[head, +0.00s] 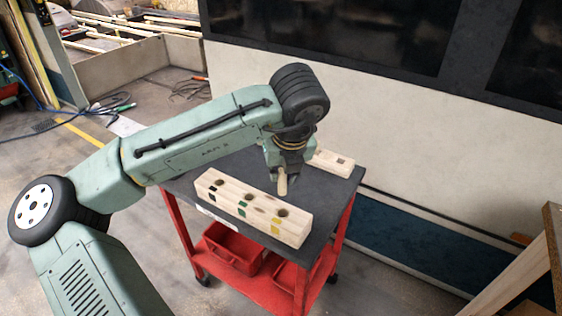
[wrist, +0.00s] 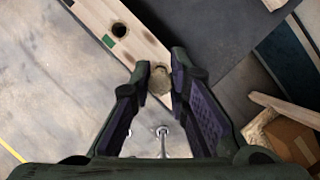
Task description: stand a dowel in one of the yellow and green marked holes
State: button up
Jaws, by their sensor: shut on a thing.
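My gripper (head: 282,170) is shut on a pale wooden dowel (head: 282,186), which points downward and looks roughly upright. In the wrist view the dowel's round end (wrist: 159,82) shows between the fingertips (wrist: 161,73). The long wooden block (head: 262,206) has three dark, empty-looking holes in its top. Beside them are a black mark, a green mark (head: 242,209) and a yellow mark (head: 275,226). The dowel's lower end appears above the block, near the yellow-marked hole (head: 282,212). The wrist view shows the green-marked hole (wrist: 119,30); the yellow mark is hidden there.
The block lies on the dark top of a red cart (head: 190,182) with red bins (head: 232,248) below. A second, smaller wooden block (head: 330,163) lies behind my gripper. A pale wall stands behind the cart; wooden boards are at the lower right.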

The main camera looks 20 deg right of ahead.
aim_at(284, 189)
jog(key=shift+f+b, duration=3)
jog(key=shift+f, duration=0.15)
jog(key=shift+f+b, duration=0.4)
jog(key=shift+f, duration=0.6)
jog(key=shift+f, duration=0.2)
